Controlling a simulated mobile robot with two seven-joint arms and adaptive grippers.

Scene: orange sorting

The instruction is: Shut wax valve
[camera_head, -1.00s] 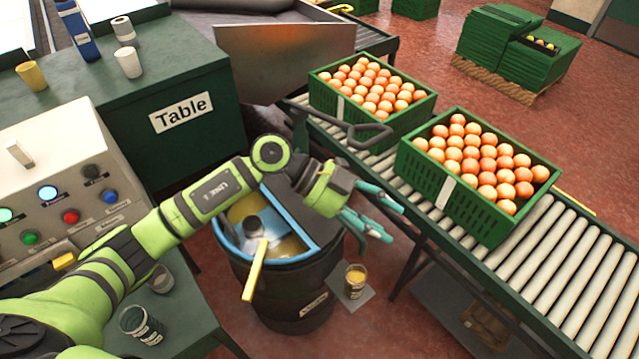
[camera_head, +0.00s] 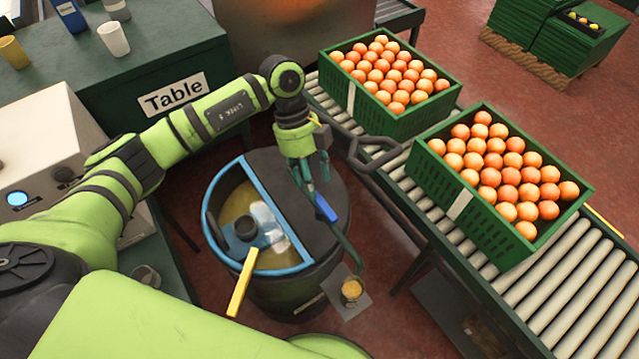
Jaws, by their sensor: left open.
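The wax drum (camera_head: 285,285) is a dark round barrel with a blue-rimmed half opening, standing on the floor in the middle. A small blue handle (camera_head: 325,208), which looks like the wax valve, sits at the drum's right side. A thin dark spout (camera_head: 346,246) slopes from it toward a cup of yellow wax (camera_head: 351,289). My left gripper (camera_head: 308,185) is open and points down over the drum's dark lid, just above and left of the blue handle. I cannot tell if a fingertip touches the handle. My right gripper is not in view.
A roller conveyor (camera_head: 545,292) runs along the right with two green crates of oranges, the near crate (camera_head: 470,205) and the far crate (camera_head: 405,120). The green table (camera_head: 120,85) and a control panel (camera_head: 40,150) are at left.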

